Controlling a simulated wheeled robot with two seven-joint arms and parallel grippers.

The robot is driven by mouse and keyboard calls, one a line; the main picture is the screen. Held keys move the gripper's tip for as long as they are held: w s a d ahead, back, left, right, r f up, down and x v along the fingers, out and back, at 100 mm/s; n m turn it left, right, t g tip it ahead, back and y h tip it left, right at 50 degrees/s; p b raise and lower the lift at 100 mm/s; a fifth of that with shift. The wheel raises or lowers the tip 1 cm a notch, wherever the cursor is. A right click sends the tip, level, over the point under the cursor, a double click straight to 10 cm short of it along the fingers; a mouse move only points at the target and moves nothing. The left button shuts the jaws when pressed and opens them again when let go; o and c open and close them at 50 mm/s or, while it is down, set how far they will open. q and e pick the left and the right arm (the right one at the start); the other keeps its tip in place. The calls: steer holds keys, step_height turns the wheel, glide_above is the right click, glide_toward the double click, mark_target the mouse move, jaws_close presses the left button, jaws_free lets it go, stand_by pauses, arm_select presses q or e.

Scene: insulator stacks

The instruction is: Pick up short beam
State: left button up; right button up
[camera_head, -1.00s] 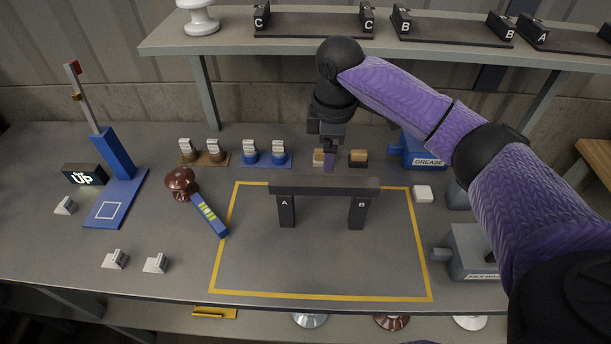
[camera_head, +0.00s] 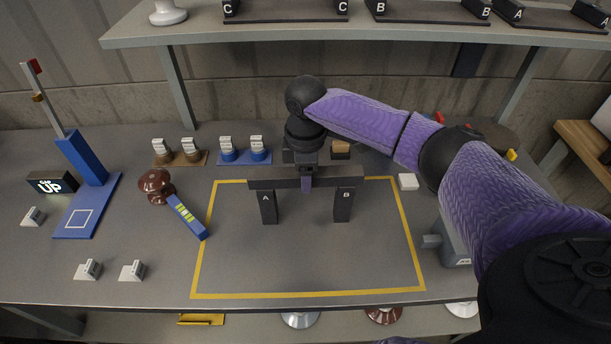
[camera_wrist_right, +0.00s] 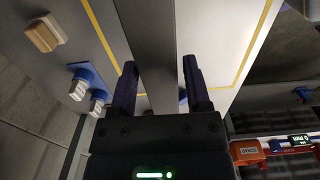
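The beam (camera_head: 266,184) is a dark grey bar lying level across two dark posts, A (camera_head: 268,208) and B (camera_head: 343,206). My right gripper (camera_head: 306,178) points down over its middle, with one purple finger in front of the bar. In the right wrist view the beam (camera_wrist_right: 148,35) runs between the two fingers of my right gripper (camera_wrist_right: 160,75), one on each side. The fingers look open, with a narrow gap at the right one. My left gripper is not in view.
A yellow outline (camera_head: 300,294) surrounds the posts, with clear table in front. A shelf (camera_head: 300,30) hangs above the back.

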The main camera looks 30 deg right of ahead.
jaws_close()
steer(key=shift+r, duration=0.15)
